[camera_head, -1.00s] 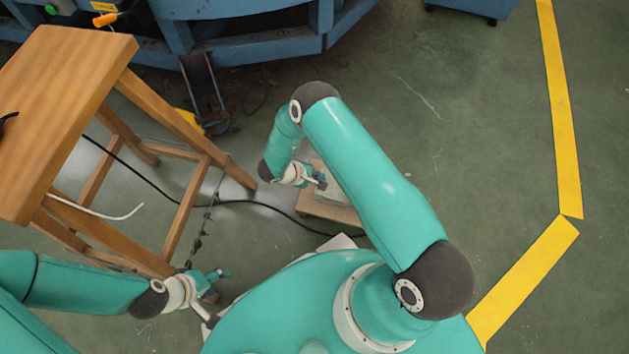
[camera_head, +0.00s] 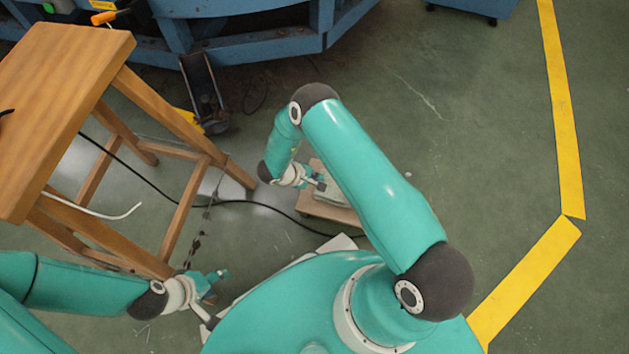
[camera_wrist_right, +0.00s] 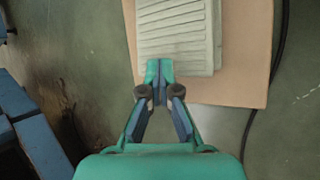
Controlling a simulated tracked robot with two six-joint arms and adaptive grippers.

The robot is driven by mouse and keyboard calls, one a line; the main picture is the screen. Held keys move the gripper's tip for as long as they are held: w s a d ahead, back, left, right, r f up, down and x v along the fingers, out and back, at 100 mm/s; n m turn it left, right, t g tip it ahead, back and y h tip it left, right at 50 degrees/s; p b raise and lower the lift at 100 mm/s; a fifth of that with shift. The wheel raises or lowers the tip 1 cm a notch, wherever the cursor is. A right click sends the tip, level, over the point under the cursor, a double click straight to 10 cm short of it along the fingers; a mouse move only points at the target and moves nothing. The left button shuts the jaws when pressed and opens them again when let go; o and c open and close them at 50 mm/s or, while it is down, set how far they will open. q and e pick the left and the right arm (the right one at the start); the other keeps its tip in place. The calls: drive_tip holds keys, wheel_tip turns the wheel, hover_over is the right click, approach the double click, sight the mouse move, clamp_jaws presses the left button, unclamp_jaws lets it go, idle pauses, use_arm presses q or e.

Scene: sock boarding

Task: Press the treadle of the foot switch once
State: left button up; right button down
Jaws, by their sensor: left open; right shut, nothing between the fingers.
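The foot switch shows in the right wrist view as a pale grey ribbed treadle (camera_wrist_right: 175,30) on a light brown board (camera_wrist_right: 245,60). In the head view the foot switch (camera_head: 330,196) and its board (camera_head: 318,209) are on the floor, partly hidden by my right arm. My right gripper (camera_wrist_right: 160,68) is shut and empty, its fingertips over the near edge of the treadle; I cannot tell whether they touch it. It also shows in the head view (camera_head: 318,183). My left gripper (camera_head: 220,277) is open and empty, near the table's legs and away from the switch.
A wooden table (camera_head: 70,90) stands on the left. A black cable (camera_head: 245,202) crosses the floor to the board. A blue machine (camera_head: 250,40) is at the back. Yellow floor tape (camera_head: 563,120) marks the right, where the floor is clear.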

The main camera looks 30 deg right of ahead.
drive_tip(key=shift+w+a+f+b, duration=0.1)
drive_tip(key=shift+f+b, duration=0.55)
drive_tip(key=shift+f, duration=0.15)
idle(0.4)
drive_tip(key=shift+r, duration=0.1)
idle(0.5)
drive_tip(key=shift+s+d+r+p, duration=0.15)
drive_tip(key=shift+r+p, duration=0.55)
drive_tip(key=shift+r, duration=0.15)
drive_tip(key=shift+s+d+r+p, duration=0.1)
drive_tip(key=shift+r+p, duration=0.6)
drive_tip(key=shift+r, duration=0.1)
drive_tip(key=shift+r, duration=0.1)
drive_tip(key=r+p, duration=0.4)
drive_tip(key=shift+s+d+r, duration=0.25)
drive_tip(key=shift+s+r, duration=0.1)
drive_tip(key=shift+r, duration=0.05)
drive_tip(key=shift+d, duration=0.1)
